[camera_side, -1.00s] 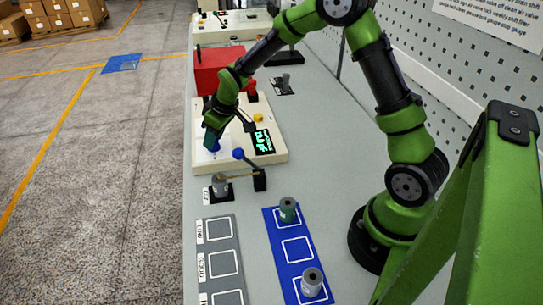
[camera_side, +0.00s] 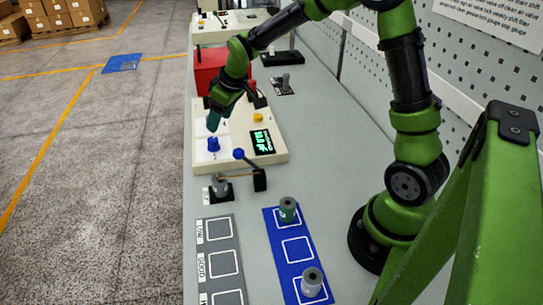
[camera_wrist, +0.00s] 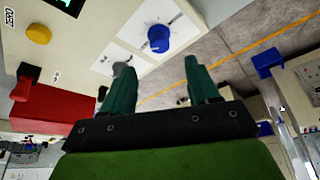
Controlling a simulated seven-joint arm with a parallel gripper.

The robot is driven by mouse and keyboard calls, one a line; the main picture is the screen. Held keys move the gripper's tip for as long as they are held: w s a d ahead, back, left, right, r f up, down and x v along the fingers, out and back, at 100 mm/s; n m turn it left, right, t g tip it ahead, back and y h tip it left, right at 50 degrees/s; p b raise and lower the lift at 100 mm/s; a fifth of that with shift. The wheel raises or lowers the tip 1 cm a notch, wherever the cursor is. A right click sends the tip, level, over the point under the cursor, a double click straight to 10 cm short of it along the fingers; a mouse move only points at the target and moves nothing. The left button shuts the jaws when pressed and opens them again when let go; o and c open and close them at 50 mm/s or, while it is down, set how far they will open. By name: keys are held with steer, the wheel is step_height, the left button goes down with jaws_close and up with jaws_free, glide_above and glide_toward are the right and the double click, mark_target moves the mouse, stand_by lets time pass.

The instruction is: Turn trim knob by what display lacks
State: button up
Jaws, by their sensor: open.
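The blue trim knob (camera_side: 213,144) sits on a white panel (camera_side: 226,148) of the cream winding machine. In the wrist view the blue knob (camera_wrist: 158,38) stands ahead of the fingers, with a white pointer line and scale marks around it. My gripper (camera_side: 213,122) is just above the knob in the side view, apart from it. In the wrist view my gripper (camera_wrist: 158,80) has its two dark teal fingers spread with nothing between them. The display (camera_side: 262,141) is lit with green characters, too small to read. Only its edge shows in the wrist view.
A yellow button (camera_side: 258,118) is beyond the display. A red box (camera_side: 218,70) stands behind the machine. A blue tray (camera_side: 297,249) holds two spindles; a grey tray (camera_side: 219,263) looks empty.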

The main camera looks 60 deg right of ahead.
steer(key=v, duration=0.9)
steer(key=s+a+r+m+t, duration=0.1)
steer(key=s+a+m, duration=0.2)
steer(key=s, duration=0.7)
steer(key=s+a+r+m+t+y, duration=0.1)
steer(key=s+a+r+m, duration=0.1)
steer(key=s, duration=0.8)
steer(key=shift+a+r+m+t, duration=0.3)
steer(key=shift+a+m, duration=0.2)
steer(key=shift+a, duration=0.35)
